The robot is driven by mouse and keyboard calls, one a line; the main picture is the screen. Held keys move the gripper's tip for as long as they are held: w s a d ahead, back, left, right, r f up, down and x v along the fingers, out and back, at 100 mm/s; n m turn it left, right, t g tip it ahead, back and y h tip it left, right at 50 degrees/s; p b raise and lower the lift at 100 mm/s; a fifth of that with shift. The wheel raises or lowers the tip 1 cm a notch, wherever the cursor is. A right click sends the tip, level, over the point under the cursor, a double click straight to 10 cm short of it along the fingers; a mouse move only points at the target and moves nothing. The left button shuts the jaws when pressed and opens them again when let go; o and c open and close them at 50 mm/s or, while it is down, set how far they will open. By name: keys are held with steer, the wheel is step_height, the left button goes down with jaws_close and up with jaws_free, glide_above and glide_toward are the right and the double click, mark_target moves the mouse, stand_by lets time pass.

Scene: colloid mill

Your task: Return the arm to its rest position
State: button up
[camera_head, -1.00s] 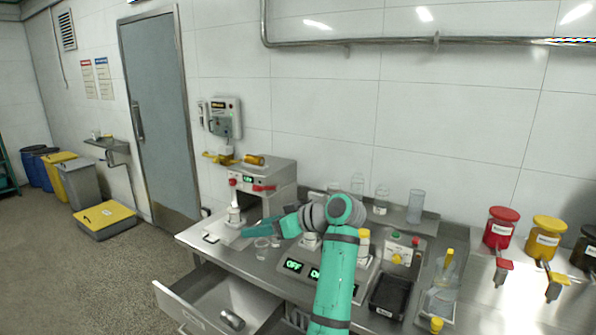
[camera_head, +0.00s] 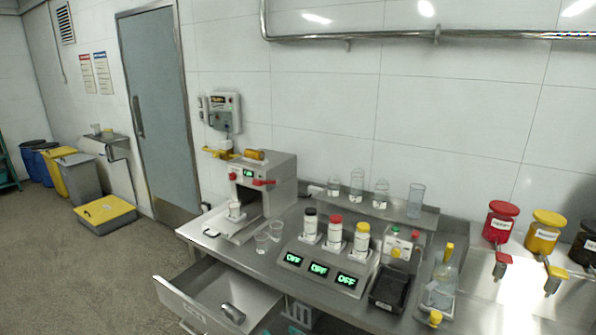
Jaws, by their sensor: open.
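My gripper is out of view now. Only a small patch of teal shows low at the bottom edge of the head view, and I cannot tell which part of my arm it is. The steel bench (camera_head: 262,268) is clear of my arm. On it stand three bottles with a black lid (camera_head: 310,226), a red lid (camera_head: 335,233) and a yellow lid (camera_head: 361,240), upright behind displays reading OFF (camera_head: 318,269). A white cup (camera_head: 236,211) stands at the front of the grey mill (camera_head: 272,181).
The drawer (camera_head: 190,306) is open and juts out at the front left, with a metal object (camera_head: 231,313) inside. A black tray (camera_head: 389,291) lies at the right. The floor (camera_head: 90,275) at the left is free.

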steer(key=s+d+f+m+t+h, duration=0.1)
steer(key=s+d+f+m+h, duration=0.15)
steer(key=s+f, duration=0.9)
steer(key=s+d+t+h, duration=0.1)
steer(key=s+d+h, duration=0.2)
steer(key=s, duration=1.4)
steer(key=s+r+t, duration=0.1)
steer(key=s+r, duration=0.6)
steer(key=s, duration=0.4)
steer(key=s+r+t, duration=0.1)
steer(key=s+r, duration=0.6)
steer(key=s, duration=0.5)
steer(key=shift+s+a+h, duration=0.15)
steer(key=shift+a+h, duration=0.2)
steer(key=shift+r, duration=0.1)
steer(key=shift+c, duration=0.4)
